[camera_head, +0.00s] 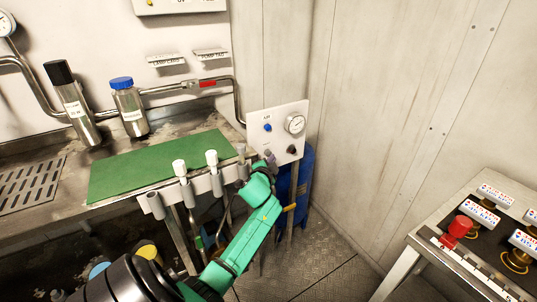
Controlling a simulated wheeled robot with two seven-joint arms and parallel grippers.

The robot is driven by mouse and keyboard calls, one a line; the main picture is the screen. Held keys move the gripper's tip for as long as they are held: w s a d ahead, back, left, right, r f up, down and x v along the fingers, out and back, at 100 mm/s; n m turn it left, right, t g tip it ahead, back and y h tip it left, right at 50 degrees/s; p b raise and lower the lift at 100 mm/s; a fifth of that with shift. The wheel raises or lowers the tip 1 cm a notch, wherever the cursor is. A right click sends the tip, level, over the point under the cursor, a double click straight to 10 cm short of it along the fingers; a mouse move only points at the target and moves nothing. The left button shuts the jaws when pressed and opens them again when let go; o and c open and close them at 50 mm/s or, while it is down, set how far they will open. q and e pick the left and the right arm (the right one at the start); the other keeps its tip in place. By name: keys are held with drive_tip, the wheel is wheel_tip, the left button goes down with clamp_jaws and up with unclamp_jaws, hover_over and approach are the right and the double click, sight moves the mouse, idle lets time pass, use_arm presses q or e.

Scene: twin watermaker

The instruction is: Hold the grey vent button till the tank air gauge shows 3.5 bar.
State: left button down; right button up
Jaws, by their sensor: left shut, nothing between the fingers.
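A white panel (284,112) in the middle of the view carries a round tank air gauge (295,124), a blue button (267,128) and a dark knob (292,150). The gauge needle is too small to read. My left gripper (270,157) is shut and empty, with its tips at the panel's lower left. I cannot tell whether the tips touch the panel. I cannot make out the grey vent button; the gripper may cover it. My right gripper is not in view.
A blue tank (305,170) stands below the panel. Left is a steel bench with a green mat (150,165), a blue-capped bottle (130,108) and a black-capped cylinder (73,105). White-topped probes (212,160) stand along its front rail. A control table with a red knob (457,228) is at right.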

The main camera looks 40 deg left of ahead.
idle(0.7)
use_arm(q)
drive_tip(key=shift+w+a, duration=0.15)
drive_tip(key=shift+a, duration=0.25)
drive_tip(key=shift+w+a, duration=0.1)
drive_tip(key=shift+a, duration=0.35)
idle(2.2)
idle(2.9)
drive_tip(key=shift+s+d, duration=0.25)
drive_tip(key=shift+d, duration=0.6)
drive_tip(key=shift+d, duration=0.1)
drive_tip(key=shift+s+d+p, duration=0.1)
drive_tip(key=shift+s+d, duration=0.15)
drive_tip(key=shift+d, duration=0.5)
drive_tip(key=shift+s+d+p, duration=0.15)
drive_tip(key=shift+s+d, duration=0.1)
drive_tip(key=shift+d, duration=0.55)
drive_tip(key=shift+s+d+p, duration=0.1)
drive_tip(key=shift+s+d, duration=0.15)
drive_tip(key=shift+d, duration=0.5)
